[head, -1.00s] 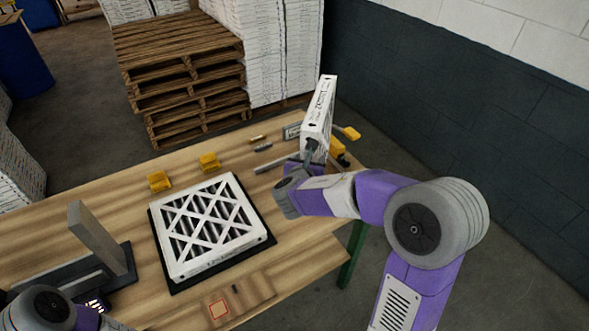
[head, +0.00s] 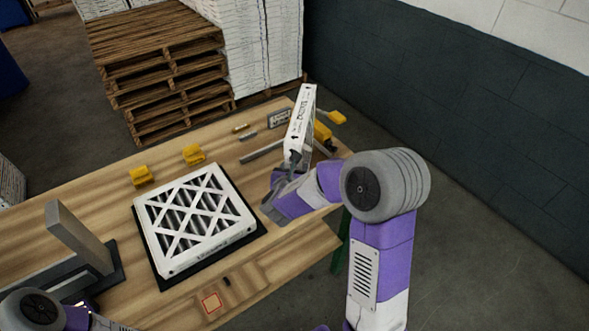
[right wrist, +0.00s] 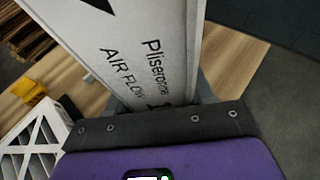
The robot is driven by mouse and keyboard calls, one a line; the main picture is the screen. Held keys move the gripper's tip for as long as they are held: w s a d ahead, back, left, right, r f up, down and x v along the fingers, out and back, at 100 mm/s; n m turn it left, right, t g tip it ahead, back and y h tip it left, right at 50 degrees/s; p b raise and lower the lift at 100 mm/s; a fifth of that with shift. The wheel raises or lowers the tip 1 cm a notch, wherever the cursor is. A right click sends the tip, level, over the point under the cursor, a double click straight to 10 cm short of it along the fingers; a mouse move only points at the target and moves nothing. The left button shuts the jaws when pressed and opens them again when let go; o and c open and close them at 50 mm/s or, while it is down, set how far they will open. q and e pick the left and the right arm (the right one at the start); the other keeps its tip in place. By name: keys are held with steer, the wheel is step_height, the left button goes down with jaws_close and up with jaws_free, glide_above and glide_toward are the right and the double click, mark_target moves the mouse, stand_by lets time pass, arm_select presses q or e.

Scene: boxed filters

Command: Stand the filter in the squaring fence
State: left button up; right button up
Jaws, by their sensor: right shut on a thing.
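A thin white pleated filter (head: 301,112) with dark print on its edge stands on end, slightly tilted, above the far right of the bench. My right gripper (head: 293,162) is shut on its lower end. In the right wrist view the filter (right wrist: 150,45) fills the space before the jaws, with "AIR FLOW" and an arrow showing; the fingers are mostly hidden. What seems to be the squaring fence, a grey upright plate (head: 78,236) on a dark base, stands at the left of the bench, apart from the filter. My left forearm shows at bottom left; its gripper is out of frame.
Another white filter (head: 195,218) lies flat on a black mat (head: 166,284) mid-bench. Two yellow blocks (head: 142,176) (head: 193,155), a grey bar and a yellow-handled tool (head: 322,132) lie behind. A wooden board (head: 228,296) is at the front edge. Pallets (head: 160,70) stand beyond.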

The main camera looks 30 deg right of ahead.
steer(key=o, duration=1.1)
